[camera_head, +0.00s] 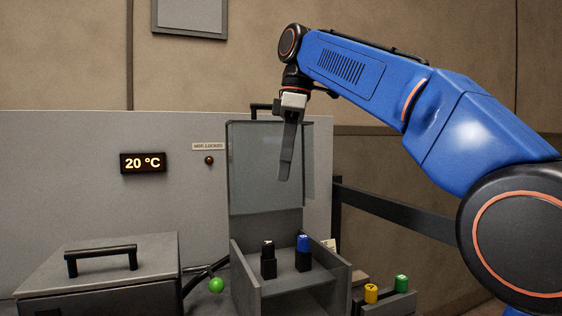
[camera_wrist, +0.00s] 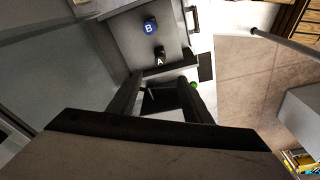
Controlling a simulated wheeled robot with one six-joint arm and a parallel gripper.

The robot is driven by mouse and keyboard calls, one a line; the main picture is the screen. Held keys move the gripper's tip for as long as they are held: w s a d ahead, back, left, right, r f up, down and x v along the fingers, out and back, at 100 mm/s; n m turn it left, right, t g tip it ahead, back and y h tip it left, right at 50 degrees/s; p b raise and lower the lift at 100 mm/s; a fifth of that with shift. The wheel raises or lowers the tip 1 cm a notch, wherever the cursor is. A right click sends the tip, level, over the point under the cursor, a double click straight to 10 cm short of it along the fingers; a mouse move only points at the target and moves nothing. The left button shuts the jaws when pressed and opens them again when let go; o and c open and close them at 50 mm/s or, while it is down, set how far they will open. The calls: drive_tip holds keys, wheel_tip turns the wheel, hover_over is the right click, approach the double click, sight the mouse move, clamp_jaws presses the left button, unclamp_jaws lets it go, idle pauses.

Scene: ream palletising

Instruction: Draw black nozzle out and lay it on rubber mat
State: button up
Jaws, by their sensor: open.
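The black nozzle (camera_head: 267,246) stands upright in a black holder inside an open grey box. In the wrist view its top carries a letter A (camera_wrist: 160,53). The blue nozzle (camera_head: 303,243) stands beside it, marked B in the wrist view (camera_wrist: 150,26). My gripper (camera_head: 284,178) hangs above the box in front of the raised clear panel, fingers pointing down, apart from both nozzles. In the wrist view my gripper (camera_wrist: 158,84) has its fingers spread with nothing held between them. I cannot identify the rubber mat for certain; a small dark rectangle (camera_wrist: 206,67) shows beside the box.
The raised clear panel (camera_head: 262,170) stands behind the nozzles, and the box has side walls (camera_head: 245,275). A lidded grey box with a handle (camera_head: 100,262) is at left. A green ball (camera_head: 216,285) is close by. Yellow (camera_head: 371,293) and green (camera_head: 401,283) nozzles stand at right.

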sight(268, 242)
drive_tip(key=shift+n, duration=0.3)
drive_tip(key=a+f, duration=0.1)
drive_tip(key=f, duration=0.4)
drive_tip(key=a+f, duration=0.1)
drive_tip(key=f, duration=0.5)
drive_tip(key=a+f, duration=0.1)
drive_tip(key=f, duration=0.4)
drive_tip(key=shift+w+a+f, duration=0.25)
clamp_jaws()
drive_tip(key=shift+r, duration=0.1)
drive_tip(key=shift+r, duration=2.7)
